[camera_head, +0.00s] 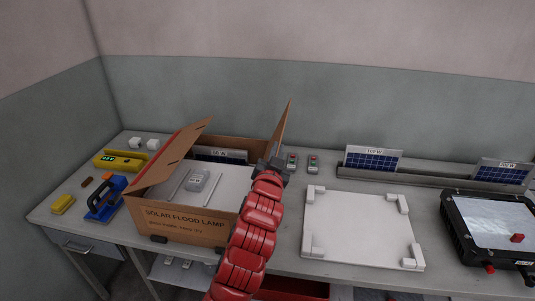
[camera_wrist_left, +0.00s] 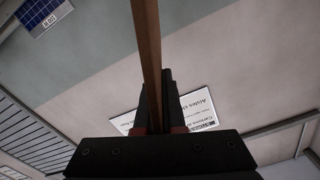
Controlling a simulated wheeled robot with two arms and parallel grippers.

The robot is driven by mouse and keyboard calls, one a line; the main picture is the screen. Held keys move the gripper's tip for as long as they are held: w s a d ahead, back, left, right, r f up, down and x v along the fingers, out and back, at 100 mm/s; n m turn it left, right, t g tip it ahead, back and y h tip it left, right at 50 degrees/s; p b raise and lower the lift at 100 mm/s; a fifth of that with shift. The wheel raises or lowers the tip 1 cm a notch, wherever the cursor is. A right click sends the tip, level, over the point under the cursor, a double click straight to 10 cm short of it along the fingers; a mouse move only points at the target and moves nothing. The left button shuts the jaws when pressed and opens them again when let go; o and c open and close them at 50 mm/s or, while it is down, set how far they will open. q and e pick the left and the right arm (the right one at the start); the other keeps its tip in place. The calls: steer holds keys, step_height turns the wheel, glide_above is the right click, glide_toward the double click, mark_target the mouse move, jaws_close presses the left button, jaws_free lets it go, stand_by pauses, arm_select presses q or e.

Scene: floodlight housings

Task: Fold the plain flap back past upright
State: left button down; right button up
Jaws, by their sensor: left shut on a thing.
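The open cardboard box (camera_head: 180,226), printed "SOLAR FLOOD LAMP", stands on the bench left of centre. The plain brown flap (camera_head: 284,128) rises from its right side, close to upright with its top leaning slightly right. My left gripper (camera_head: 272,166) is shut on this flap near its lower part. In the left wrist view the flap (camera_wrist_left: 148,50) shows edge-on between the fingers (camera_wrist_left: 155,105). Another flap (camera_head: 172,157), with a red stripe, slants up on the box's left side. My right gripper is not in view.
A pale panel with a grey part (camera_head: 196,180) lies in the box. Two small switch units (camera_head: 313,163) stand just right of the flap. A white corner-blocked board (camera_head: 357,228) and a black floodlight housing (camera_head: 497,228) lie further right.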

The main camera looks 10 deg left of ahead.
arm_select(q)
steer(key=shift+d+f, duration=0.3)
steer(key=shift+d, duration=0.05)
steer(key=c, duration=1)
jaws_free()
steer(key=shift+m, duration=0.3)
